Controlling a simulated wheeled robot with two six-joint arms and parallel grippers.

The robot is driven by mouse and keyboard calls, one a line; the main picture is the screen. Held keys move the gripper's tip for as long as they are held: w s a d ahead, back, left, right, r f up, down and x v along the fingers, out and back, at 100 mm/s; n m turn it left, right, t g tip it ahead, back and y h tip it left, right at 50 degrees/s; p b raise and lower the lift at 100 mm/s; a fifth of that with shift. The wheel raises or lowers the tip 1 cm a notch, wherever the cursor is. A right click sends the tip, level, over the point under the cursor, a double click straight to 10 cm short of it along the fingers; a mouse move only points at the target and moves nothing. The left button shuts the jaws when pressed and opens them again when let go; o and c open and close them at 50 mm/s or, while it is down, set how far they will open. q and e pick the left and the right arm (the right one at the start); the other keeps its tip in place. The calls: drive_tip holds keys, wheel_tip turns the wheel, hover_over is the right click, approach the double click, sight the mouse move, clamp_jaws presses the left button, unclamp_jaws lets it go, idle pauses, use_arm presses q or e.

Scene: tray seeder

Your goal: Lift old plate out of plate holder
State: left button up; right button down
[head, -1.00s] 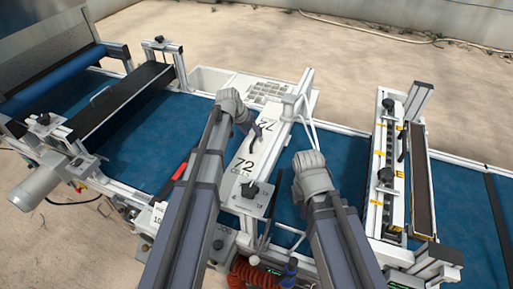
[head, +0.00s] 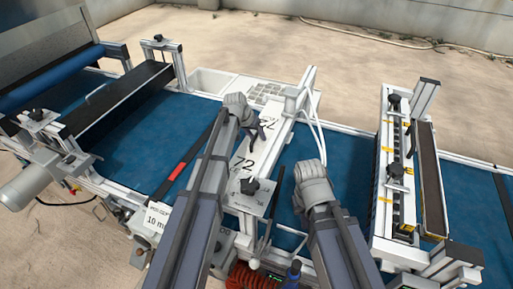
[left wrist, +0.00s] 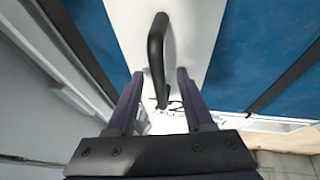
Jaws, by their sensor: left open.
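The old plate (head: 240,160) is a white strip printed "72". It lies in the white-framed plate holder (head: 310,78) across the blue belt. In the left wrist view the plate (left wrist: 190,30) shows its black bar handle (left wrist: 156,55). My left gripper (head: 257,134) is over the plate at the handle. In the left wrist view my left gripper's fingers (left wrist: 160,77) are open, one on each side of the handle, with gaps visible.
A black-topped crossbar (head: 115,98) stands at left and a tall white-and-black unit (head: 395,170) at right. A dark rod with a red section (head: 180,168) lies left of the plate. A white compartment tray (head: 215,82) is behind. The blue belt (head: 345,160) is clear between the units.

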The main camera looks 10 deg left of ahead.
use_arm(q)
drive_tip(key=shift+c, duration=0.2)
clamp_jaws()
idle(1.1)
